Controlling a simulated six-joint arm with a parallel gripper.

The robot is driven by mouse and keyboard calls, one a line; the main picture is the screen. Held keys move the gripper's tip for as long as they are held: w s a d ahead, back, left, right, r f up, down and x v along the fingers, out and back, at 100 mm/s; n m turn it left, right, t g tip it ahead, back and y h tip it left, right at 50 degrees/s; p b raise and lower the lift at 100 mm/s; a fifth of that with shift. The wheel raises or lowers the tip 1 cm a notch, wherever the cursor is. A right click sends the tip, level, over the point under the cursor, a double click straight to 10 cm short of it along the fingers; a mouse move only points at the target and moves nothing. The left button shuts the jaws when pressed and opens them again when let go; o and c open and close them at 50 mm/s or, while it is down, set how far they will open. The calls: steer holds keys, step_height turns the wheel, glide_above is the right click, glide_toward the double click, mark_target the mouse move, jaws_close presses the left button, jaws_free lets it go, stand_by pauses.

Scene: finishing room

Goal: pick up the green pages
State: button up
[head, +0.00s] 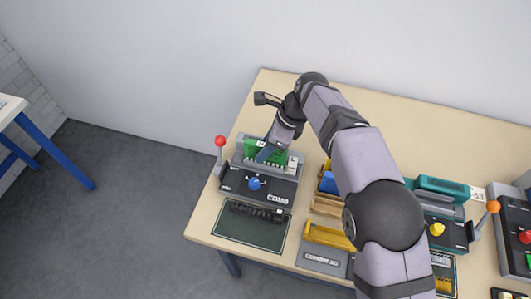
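The green pages (250,147) stand in the back of a grey and black comb binding machine (233,182) at the left of the table. My gripper (265,154) reaches down at the right part of the green pages and hides some of them. Its fingertips overlap the pages in this view. I cannot tell whether they touch the pages, or whether the fingers are open or shut.
The machine has a red-knobbed lever (220,142) and a blue knob (254,184). A dark green mat (240,235) with black combs lies in front. A comb holder (322,259) and a second machine (452,236) stand to the right. The back of the table (430,135) is clear.

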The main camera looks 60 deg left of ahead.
stand_by(0.4)
jaws_close()
steer(key=shift+r+b, duration=0.1)
steer(key=shift+b, duration=0.3)
